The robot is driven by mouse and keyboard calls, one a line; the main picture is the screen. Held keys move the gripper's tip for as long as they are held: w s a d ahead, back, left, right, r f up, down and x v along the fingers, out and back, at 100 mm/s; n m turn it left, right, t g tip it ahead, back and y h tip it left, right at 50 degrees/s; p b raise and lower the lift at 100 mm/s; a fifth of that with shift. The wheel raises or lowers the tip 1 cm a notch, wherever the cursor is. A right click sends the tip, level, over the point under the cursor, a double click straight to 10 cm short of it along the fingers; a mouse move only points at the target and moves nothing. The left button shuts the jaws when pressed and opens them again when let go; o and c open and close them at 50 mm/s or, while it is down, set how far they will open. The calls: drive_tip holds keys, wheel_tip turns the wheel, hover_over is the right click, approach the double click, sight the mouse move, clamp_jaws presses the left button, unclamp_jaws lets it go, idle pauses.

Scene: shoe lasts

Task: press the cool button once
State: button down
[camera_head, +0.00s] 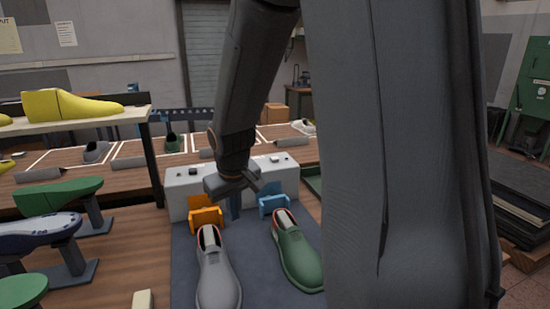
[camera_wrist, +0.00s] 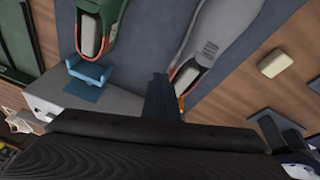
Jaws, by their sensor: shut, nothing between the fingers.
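A pale grey machine box (camera_head: 178,190) stands at the back of a dark mat, with an orange clamp (camera_head: 205,217) on its left front and a blue clamp (camera_head: 273,203) on its right front. Small controls (camera_head: 193,171) sit on its top; I cannot tell which is the cool button. The box also shows in the wrist view (camera_wrist: 110,101), with the blue clamp (camera_wrist: 88,73) on it. My gripper (camera_head: 236,208) is shut and empty, pointing down in front of the box between the two clamps. In the wrist view its fingers (camera_wrist: 161,88) partly hide the orange clamp.
A grey shoe (camera_head: 217,275) and a green shoe (camera_head: 297,255) lie on the mat (camera_head: 258,285) before the box. A long bench (camera_head: 130,150) runs behind. My own body hides the right middle.

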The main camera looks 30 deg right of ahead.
drive_tip(key=w+d+r+t+h, duration=0.2)
drive_tip(key=w+d+r, duration=0.3)
drive_tip(key=w+d, duration=0.65)
wheel_tip(320, 180, up, 8)
drive_tip(key=n+t+h+p, duration=0.2)
hover_over(275, 159)
drive_tip(key=shift+f, duration=0.1)
drive_tip(key=shift+a+f, duration=0.1)
wheel_tip(275, 159, down, 9)
drive_tip(key=b, duration=0.8)
drive_tip(key=shift+r, duration=0.2)
drive_tip(key=shift+f+b, duration=0.1)
drive_tip(key=shift+b, duration=0.2)
drive_tip(key=shift+f+b, duration=0.35)
